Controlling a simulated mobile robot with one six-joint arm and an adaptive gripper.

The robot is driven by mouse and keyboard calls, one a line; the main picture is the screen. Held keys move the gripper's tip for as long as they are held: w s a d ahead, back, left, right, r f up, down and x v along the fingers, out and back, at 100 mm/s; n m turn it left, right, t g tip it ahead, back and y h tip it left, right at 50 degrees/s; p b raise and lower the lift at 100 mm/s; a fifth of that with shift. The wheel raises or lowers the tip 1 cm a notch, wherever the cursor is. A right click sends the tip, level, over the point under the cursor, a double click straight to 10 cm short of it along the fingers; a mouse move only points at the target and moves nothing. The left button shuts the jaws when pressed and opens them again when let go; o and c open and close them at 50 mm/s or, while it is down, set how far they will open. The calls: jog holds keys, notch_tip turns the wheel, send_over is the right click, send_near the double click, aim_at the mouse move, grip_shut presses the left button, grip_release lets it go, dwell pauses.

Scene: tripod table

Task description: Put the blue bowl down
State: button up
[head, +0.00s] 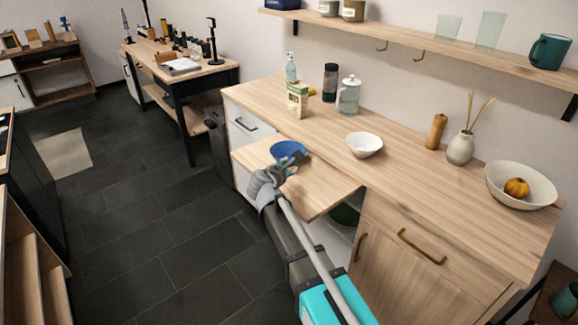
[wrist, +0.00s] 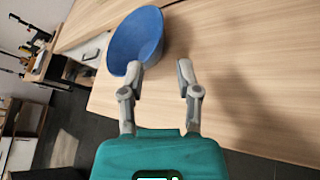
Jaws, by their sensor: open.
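The blue bowl (head: 287,149) rests on the pull-out board (head: 318,188), near its back left, beside the counter edge. My gripper (head: 289,166) is just in front of the bowl, low over the board. In the wrist view the bowl (wrist: 140,38) is at the upper left, beyond the fingers. My gripper (wrist: 160,68) is open there, with nothing between its fingertips. The left fingertip overlaps the bowl's lower edge in the picture; I cannot tell whether they touch. Part of the bowl is hidden behind the gripper in the head view.
On the counter (head: 400,175) stand a white bowl (head: 364,145), a carton (head: 297,100), a glass jar (head: 348,95), a dark bottle (head: 330,82), a soap bottle (head: 291,68) and a vase (head: 460,148). The board's right part is clear.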

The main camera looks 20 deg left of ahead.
dwell(0.3)
jog(key=d+f+m+g, duration=0.1)
jog(key=d+m, duration=0.1)
jog(key=d, duration=0.2)
jog(key=d+f+m+g+h, duration=0.1)
jog(key=d+m, duration=0.1)
jog(key=d, duration=0.2)
jog(key=d+f+m+g+h, duration=0.1)
jog(key=d+m, duration=0.1)
jog(key=d, duration=0.2)
jog(key=shift+s+f, duration=0.3)
jog(key=shift+s, duration=0.1)
jog(key=s+d+f+m+g, duration=0.45)
jog(key=d+m, duration=0.25)
jog(key=d, duration=0.3)
jog(key=s+d+f+m+g, duration=0.3)
jog(key=s+d+m, duration=0.35)
jog(key=d, duration=0.35)
jog(key=s+d+f+m+g+y, duration=0.1)
jog(key=s+d+m+g+y, duration=0.2)
jog(key=s+m, duration=0.5)
jog(key=shift+s+d+f+g+y, duration=0.4)
jog(key=shift+d+y, duration=0.2)
jog(key=shift+d, duration=0.65)
